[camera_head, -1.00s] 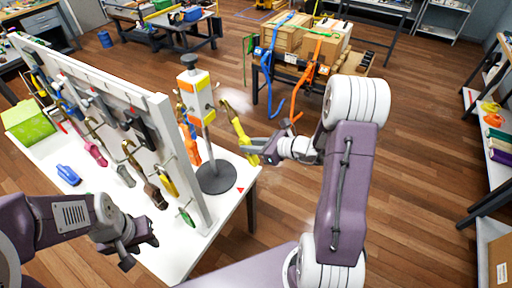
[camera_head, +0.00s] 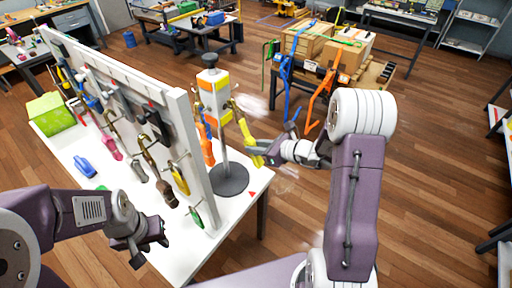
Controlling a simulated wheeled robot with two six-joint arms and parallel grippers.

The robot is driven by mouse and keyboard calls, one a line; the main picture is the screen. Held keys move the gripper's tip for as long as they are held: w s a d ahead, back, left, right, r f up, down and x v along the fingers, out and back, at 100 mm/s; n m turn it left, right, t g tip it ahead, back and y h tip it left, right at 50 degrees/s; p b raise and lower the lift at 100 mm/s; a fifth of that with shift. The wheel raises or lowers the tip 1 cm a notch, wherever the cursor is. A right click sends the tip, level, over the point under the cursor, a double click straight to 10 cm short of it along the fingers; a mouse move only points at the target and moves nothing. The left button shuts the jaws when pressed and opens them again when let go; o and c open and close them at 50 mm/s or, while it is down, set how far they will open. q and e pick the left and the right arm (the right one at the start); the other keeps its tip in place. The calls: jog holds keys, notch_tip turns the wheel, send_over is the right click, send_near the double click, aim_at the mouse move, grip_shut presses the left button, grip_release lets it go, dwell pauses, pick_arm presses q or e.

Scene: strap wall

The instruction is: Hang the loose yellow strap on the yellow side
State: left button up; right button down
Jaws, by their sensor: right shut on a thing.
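The loose yellow strap (camera_head: 246,131) is in my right gripper (camera_head: 262,153), which is shut on its lower part. The strap hangs in the air just right of the rotating stand (camera_head: 213,90), its hook end up near the stand's side. The stand has white and orange faces with a small yellow patch, a grey pole and a round dark base (camera_head: 229,180). An orange strap (camera_head: 206,146) hangs at its left. Whether the yellow strap touches the stand I cannot tell. My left gripper (camera_head: 143,250) is empty and appears open, low in front of the white table.
A white pegboard wall (camera_head: 190,150) with several hanging straps stands left of the stand on the white table (camera_head: 180,255). A blue strap piece (camera_head: 84,166) and a green box (camera_head: 52,112) lie on the table. A cart with boxes (camera_head: 310,45) stands behind.

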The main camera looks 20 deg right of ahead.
dwell(0.3)
jog(key=c, duration=1.1)
grip_release()
jog(key=shift+c, duration=0.2)
jog(key=b+v, duration=0.1)
jog(key=v, duration=0.8)
jog(key=shift+a, duration=0.15)
